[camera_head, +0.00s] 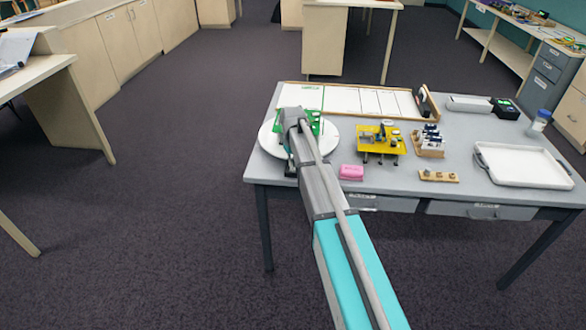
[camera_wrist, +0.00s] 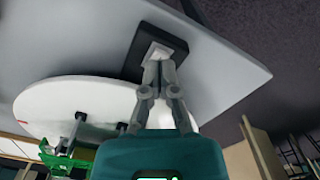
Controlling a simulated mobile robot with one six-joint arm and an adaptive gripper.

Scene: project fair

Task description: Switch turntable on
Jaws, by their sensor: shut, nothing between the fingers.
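The turntable is a round white disc (camera_head: 269,142) at the left end of the grey table, partly covered by my arm. It also shows in the wrist view (camera_wrist: 50,103). A green circuit board (camera_head: 314,124) stands on the disc; it shows at the lower left of the wrist view (camera_wrist: 68,158). A dark box with a pale switch plate (camera_wrist: 156,52) sits on the table beside the disc. My gripper (camera_wrist: 159,68) is shut and empty, its fingertips at the near edge of the switch plate. I cannot tell whether they touch it. My arm hides the switch in the head view.
A yellow board (camera_head: 378,139), a pink block (camera_head: 351,172) and a wooden strip (camera_head: 438,176) lie to the right of the disc. A white tray (camera_head: 522,180) is at the table's right end. A long white panel (camera_head: 350,100) lies along the back edge.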

